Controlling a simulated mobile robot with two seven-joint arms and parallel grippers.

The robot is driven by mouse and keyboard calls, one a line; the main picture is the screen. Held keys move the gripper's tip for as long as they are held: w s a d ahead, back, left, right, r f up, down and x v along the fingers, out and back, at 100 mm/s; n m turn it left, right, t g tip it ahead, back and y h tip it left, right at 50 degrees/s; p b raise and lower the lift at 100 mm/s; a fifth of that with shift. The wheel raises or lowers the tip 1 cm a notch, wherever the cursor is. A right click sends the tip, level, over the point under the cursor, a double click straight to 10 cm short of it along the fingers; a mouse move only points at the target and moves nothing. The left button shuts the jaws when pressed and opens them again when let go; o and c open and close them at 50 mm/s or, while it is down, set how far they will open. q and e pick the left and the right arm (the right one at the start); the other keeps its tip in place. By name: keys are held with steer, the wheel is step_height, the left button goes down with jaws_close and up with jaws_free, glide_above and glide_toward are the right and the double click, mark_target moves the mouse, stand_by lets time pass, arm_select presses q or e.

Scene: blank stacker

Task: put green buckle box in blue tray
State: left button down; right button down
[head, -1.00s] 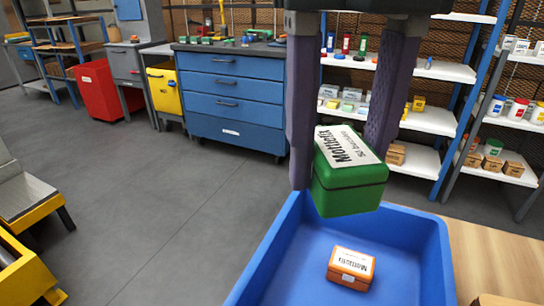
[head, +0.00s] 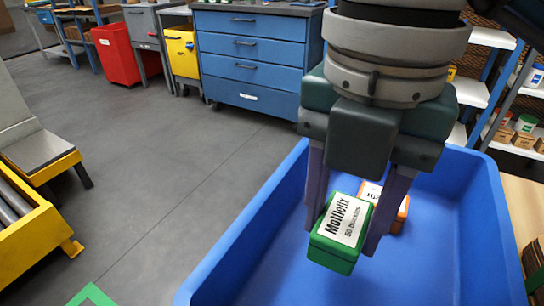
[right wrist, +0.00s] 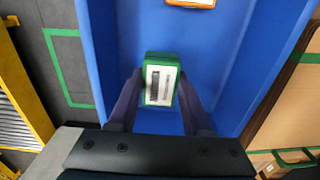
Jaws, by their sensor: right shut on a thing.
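The green buckle box (head: 339,234), with a white label reading Mottefix, is between the fingers of my right gripper (head: 345,240), which is shut on it. It also shows in the right wrist view (right wrist: 161,80), between the two fingers. The blue tray (head: 237,248) lies below, and the box is over its inside. I cannot tell whether the box touches the tray floor. An orange box (head: 402,215) with a white label is in the tray behind the green one, partly hidden by my gripper. My left gripper is not in view.
A wooden surface (head: 523,200) lies right of the tray, with a cardboard box at the right edge. A blue drawer cabinet (head: 250,55) and shelves stand behind. A yellow frame (head: 35,235) is at left. The grey floor between is clear.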

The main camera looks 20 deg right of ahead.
mark_target(328, 272)
steer(key=shift+f+b, duration=0.45)
steer(key=shift+f, duration=2.25)
steer(key=shift+f, duration=0.2)
steer(key=shift+c, duration=1.7)
jaws_free()
steer(key=shift+r, duration=0.1)
steer(key=shift+r, duration=0.3)
step_height(328, 272, up, 11)
steer(key=p, duration=0.3)
steer(key=shift+w+p, duration=0.1)
steer(key=shift+p, duration=0.2)
steer(key=shift+r, duration=0.35)
